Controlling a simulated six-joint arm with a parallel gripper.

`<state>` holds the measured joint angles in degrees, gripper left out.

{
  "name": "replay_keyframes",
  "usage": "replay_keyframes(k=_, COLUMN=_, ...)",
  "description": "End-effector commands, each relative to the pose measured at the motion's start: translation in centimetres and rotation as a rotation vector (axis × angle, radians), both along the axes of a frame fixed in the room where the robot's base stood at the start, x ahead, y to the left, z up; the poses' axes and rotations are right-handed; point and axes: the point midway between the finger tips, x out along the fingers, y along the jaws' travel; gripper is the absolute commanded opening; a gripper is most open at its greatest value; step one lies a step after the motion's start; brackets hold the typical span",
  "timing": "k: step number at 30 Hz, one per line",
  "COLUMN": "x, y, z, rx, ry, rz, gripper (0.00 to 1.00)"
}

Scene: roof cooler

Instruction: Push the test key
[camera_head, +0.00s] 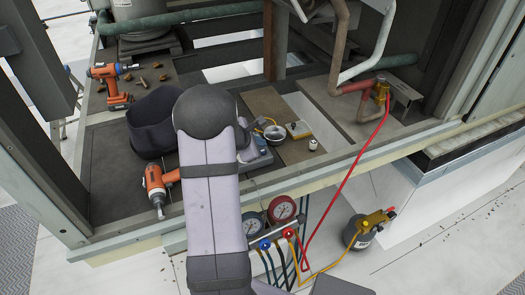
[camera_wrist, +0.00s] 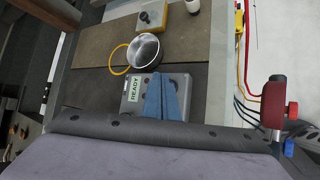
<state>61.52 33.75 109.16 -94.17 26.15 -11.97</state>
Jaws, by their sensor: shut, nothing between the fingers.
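A grey device (camera_wrist: 181,79) with a display reading "READY" (camera_wrist: 134,92) lies on the dark deck in the wrist view. It also shows beside my arm in the head view (camera_head: 262,160), partly hidden. My gripper (camera_wrist: 157,76) shows as two blue fingers, shut and empty, over the middle of the device's face. The fingers cover part of that face. Small dark spots show around them, but I cannot tell which is the test key. I cannot tell whether the fingertips touch the device.
A metal cup (camera_wrist: 146,50) with a yellow ring stands just beyond the device. A yellow box (camera_wrist: 152,14) lies further off. Red and blue gauges (camera_head: 282,208) with hoses hang at the front edge.

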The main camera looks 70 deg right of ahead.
Motion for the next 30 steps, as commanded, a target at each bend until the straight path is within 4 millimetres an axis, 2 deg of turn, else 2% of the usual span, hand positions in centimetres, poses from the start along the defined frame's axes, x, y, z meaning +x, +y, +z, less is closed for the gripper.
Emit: replay_keyframes(k=30, x=-0.01, y=-0.01, z=-0.83, rx=0.000, ry=0.000, rz=0.000, gripper=0.00)
